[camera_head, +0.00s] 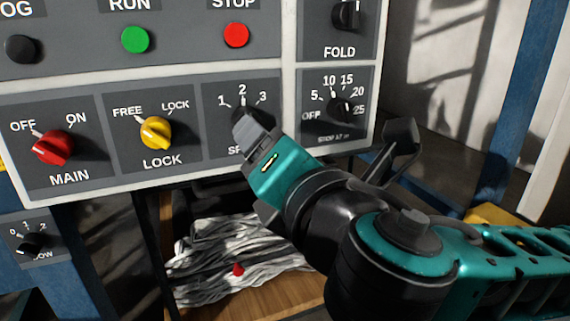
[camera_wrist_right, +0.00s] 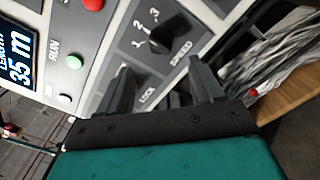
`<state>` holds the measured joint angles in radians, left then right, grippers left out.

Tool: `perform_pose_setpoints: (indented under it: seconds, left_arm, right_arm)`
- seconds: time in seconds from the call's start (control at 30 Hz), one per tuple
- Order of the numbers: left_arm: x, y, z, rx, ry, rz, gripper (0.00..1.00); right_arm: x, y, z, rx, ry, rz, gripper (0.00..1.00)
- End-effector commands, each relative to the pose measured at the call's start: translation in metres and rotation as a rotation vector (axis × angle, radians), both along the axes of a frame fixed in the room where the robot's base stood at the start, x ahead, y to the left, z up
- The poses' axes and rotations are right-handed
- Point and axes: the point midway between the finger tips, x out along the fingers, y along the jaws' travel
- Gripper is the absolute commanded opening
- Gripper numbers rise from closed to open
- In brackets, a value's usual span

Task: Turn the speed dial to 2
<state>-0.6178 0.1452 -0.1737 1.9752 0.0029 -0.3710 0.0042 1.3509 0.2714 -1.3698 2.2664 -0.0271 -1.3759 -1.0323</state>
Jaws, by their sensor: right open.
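The speed dial (camera_wrist_right: 166,40) is a black knob on a dark panel, with the marks 1, 2 and 3 around it and the word SPEED beside it. In the wrist view it lies beyond my fingertips, roughly in line with the gap between them. Its pointer is too small to read surely. My right gripper (camera_wrist_right: 163,72) is open and empty, its two dark fingers apart. In the head view my right gripper (camera_head: 247,125) is in front of the speed panel and hides most of the dial and its label. My left gripper is not in view.
The yellow LOCK knob (camera_head: 156,132) and red MAIN knob (camera_head: 53,147) are to the left. The STOP AT dial (camera_head: 341,109) is close on the right. Green RUN (camera_head: 135,39) and red STOP (camera_head: 236,35) buttons are above. Grey material (camera_head: 235,260) lies below.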

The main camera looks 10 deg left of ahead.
Motion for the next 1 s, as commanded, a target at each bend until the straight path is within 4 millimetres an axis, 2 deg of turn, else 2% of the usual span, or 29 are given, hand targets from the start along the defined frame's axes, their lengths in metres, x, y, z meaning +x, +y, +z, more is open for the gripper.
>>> perform_pose_setpoints:
  seconds: [0.2,0.4,0.77,0.87,1.0]
  left_arm:
    - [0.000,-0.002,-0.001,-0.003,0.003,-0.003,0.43]
    - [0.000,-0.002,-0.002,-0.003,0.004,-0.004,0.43]
    - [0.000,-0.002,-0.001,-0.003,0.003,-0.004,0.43]
    - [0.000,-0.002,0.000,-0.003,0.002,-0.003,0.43]
    - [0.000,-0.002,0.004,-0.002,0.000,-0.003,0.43]
  right_arm:
    - [-0.025,-0.017,0.000,0.000,0.000,0.000,0.67]
    - [-0.032,-0.022,0.000,0.000,0.000,-0.001,0.67]
    - [-0.031,-0.021,-0.002,0.018,0.020,0.003,0.67]
    - [-0.027,-0.018,-0.007,0.087,0.092,0.016,0.67]
    - [-0.014,-0.014,-0.022,0.274,0.275,0.038,0.67]
